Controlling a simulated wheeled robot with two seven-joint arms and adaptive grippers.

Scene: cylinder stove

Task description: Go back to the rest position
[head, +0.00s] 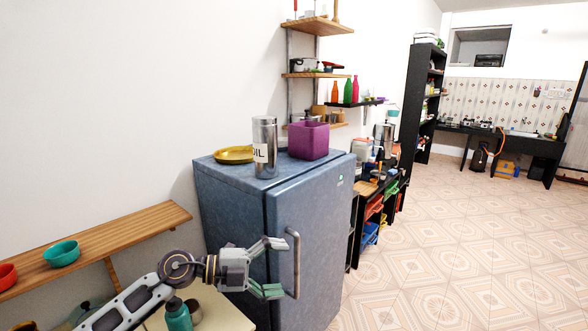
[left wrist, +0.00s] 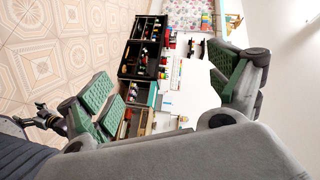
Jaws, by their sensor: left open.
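My left gripper (head: 276,267) is open, its two fingers spread wide in front of the blue-grey fridge (head: 325,225). The fingertips are close to the fridge's vertical door handle (head: 296,262); I cannot tell whether they touch it. The fridge door looks shut. In the left wrist view, the open left gripper (left wrist: 170,88) shows green ridged pads far apart, with nothing held between them. A dark jointed part at the left edge of that view may be my right arm; its jaws cannot be made out.
A metal canister (head: 264,150), a yellow plate (head: 234,155) and a purple container (head: 308,141) stand on the fridge. A wooden shelf (head: 130,232) with bowls is at left, above a low surface with a teal bottle (head: 178,316). Tiled floor (head: 450,250) is free at right.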

